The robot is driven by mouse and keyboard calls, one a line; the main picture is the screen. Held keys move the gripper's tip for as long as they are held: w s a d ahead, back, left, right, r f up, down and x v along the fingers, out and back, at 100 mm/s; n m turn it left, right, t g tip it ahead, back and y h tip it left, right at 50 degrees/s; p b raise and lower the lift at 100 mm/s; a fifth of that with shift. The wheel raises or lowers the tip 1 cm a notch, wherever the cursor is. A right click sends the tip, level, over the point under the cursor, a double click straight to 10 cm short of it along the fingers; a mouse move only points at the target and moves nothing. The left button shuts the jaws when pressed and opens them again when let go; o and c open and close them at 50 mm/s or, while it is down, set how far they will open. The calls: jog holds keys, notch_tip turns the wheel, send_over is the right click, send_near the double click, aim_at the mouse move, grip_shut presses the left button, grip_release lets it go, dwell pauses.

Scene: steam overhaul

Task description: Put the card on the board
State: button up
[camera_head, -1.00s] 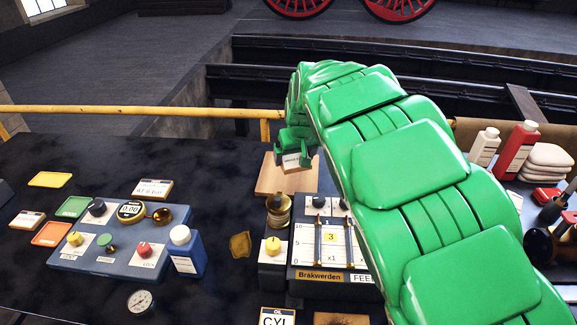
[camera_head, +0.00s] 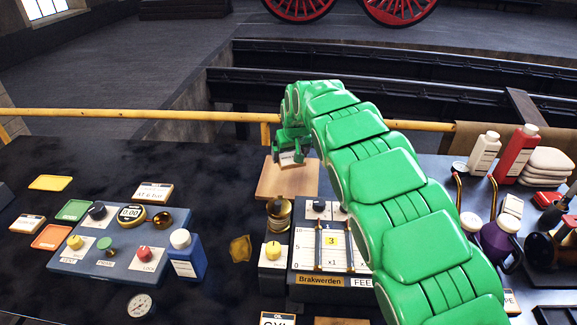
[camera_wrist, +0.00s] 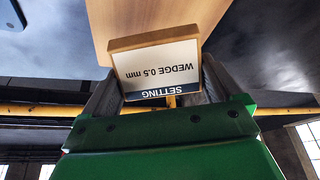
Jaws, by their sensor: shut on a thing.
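My gripper (camera_head: 290,158) is shut on a small card (camera_wrist: 158,68) with a wooden edge and a white face. In the wrist view the card's print appears upside down and reads "SETTING WEDGE 0.5 mm". The board (camera_head: 276,188) is a plain light wooden plate at the back of the dark table, behind the gauge panel. The card is over the board in the head view, and the board (camera_wrist: 150,18) shows just beyond the card in the wrist view. I cannot tell whether card and board touch.
A gauge panel with two columns (camera_head: 330,245) stands in front of the board, with a brass oiler (camera_head: 279,212) beside it. A blue control box (camera_head: 120,240) and a blue bottle (camera_head: 187,255) stand left. A yellow rail (camera_head: 130,112) runs behind the table.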

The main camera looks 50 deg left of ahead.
aim_at(293, 153)
jog(key=shift+w+a+f, duration=0.3)
jog(key=shift+a+f, duration=0.2)
jog(key=shift+f, duration=0.2)
jog(key=shift+w+a+f, duration=0.35)
jog(key=shift+a+f, duration=0.2)
jog(key=shift+f, duration=0.2)
jog(key=shift+w+a+f, duration=0.3)
jog(key=shift+a+f, duration=0.2)
jog(key=shift+f, duration=0.2)
jog(key=shift+a+f, duration=0.1)
jog(key=shift+f, duration=0.05)
jog(key=shift+w+a+f, duration=0.1)
jog(key=shift+w+f, duration=0.05)
jog(key=shift+f, duration=1.7)
jog(key=o, duration=0.9)
jog(key=shift+f, duration=0.1)
jog(key=shift+c, duration=0.2)
jog(key=shift+v, duration=6.15)
